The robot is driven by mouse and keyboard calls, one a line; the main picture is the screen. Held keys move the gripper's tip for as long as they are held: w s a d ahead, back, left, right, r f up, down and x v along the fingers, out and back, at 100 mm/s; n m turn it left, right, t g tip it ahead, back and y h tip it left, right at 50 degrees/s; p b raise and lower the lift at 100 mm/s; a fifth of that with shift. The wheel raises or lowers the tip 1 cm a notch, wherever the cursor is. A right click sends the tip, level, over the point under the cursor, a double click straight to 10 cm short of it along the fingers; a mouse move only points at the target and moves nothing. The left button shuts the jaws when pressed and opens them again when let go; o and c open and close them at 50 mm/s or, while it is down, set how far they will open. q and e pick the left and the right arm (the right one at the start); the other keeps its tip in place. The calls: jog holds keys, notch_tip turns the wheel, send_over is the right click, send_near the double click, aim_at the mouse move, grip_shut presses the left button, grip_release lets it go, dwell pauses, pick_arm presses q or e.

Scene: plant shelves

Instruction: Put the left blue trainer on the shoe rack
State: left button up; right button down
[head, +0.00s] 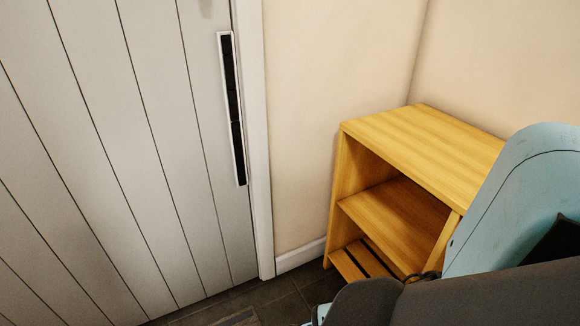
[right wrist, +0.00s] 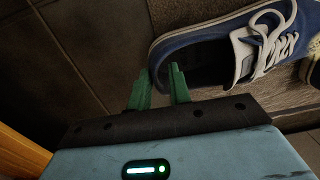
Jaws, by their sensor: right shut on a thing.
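A blue trainer (right wrist: 208,42) with white laces and a white sole edge shows in the right wrist view, its heel end toward my fingers. My right gripper (right wrist: 159,78) has its green fingers at the heel, one on each side of the heel wall, and is shut on it. The yellow wooden shoe rack (head: 425,130) stands in the corner in the head view, its visible shelves bare. My right arm covers its right side. The trainer is hidden in the head view. My left gripper is out of view.
A pale panelled door (head: 110,150) with a long dark handle strip (head: 232,108) fills the left of the head view. Cream walls (head: 335,60) meet behind the rack. Dark tiled floor (right wrist: 60,60) lies below, with a brown mat (right wrist: 295,98) under the shoe area.

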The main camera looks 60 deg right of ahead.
jog(key=shift+f, duration=0.5)
dwell(0.6)
jog(key=c, duration=1.2)
grip_release()
jog(key=shift+r, duration=0.1)
notch_tip(320, 180, up, 8)
jog(key=p, duration=0.4)
jog(key=shift+d+p, duration=0.1)
jog(key=shift+p, duration=0.25)
jog(key=shift+f, duration=0.2)
